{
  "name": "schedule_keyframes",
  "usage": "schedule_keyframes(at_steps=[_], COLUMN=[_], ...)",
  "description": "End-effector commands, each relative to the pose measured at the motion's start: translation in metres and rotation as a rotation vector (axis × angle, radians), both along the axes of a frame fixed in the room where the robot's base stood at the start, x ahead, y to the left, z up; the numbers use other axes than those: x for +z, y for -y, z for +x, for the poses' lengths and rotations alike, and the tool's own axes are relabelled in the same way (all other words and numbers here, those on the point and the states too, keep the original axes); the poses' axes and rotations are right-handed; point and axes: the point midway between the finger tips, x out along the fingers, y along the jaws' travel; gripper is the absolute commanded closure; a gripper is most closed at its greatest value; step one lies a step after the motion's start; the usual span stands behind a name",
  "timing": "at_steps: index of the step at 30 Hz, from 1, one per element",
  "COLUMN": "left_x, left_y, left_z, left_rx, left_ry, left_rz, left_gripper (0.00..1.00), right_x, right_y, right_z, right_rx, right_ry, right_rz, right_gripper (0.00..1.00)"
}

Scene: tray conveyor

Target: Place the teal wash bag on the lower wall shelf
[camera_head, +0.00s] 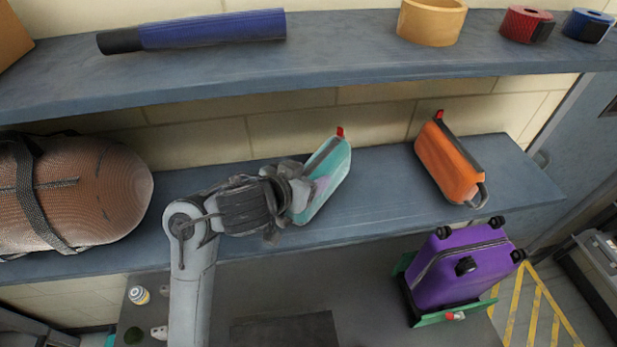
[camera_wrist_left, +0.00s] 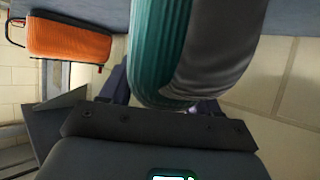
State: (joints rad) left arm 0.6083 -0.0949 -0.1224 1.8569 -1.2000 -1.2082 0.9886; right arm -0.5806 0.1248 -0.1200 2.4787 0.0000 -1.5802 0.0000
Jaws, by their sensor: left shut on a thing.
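The teal wash bag (camera_head: 332,172) stands at the lower wall shelf (camera_head: 390,205), near its middle, tilted a little, with a red tab at its top. My left gripper (camera_head: 300,192) is shut on the teal wash bag from its left side. In the left wrist view the teal and grey bag (camera_wrist_left: 195,50) fills the space in front of the gripper (camera_wrist_left: 165,112). Whether the bag's bottom touches the shelf is hard to tell. My right gripper is not in view.
An orange bag (camera_head: 447,165) stands on the lower shelf to the right. A brown mesh bag (camera_head: 75,190) lies at the left. The upper shelf (camera_head: 340,62) overhangs with a blue tube (camera_head: 215,30) and rolls. Below is a purple suitcase (camera_head: 462,265). Shelf room shows between the teal and orange bags.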

Motion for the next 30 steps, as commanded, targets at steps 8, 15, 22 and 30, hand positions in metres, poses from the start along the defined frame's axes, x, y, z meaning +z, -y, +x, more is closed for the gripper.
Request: schedule_keyframes(at_steps=[8,15,22,30], left_x=[-0.002,-0.002,0.002,0.019], left_y=[0.0,0.0,0.0,-0.013], left_z=[0.0,0.0,0.0,-0.02], left_rx=[0.0,0.0,-0.001,0.001], left_ry=[-0.001,0.0,0.001,0.001], left_rz=[0.001,0.0,-0.001,-0.001], left_gripper=[0.26,0.12,0.12,0.12], right_x=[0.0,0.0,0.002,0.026], right_y=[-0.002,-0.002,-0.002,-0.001], right_z=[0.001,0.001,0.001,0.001], right_rx=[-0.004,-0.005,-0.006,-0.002], right_ry=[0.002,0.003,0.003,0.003], right_rz=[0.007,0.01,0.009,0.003], right_gripper=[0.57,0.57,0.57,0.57])
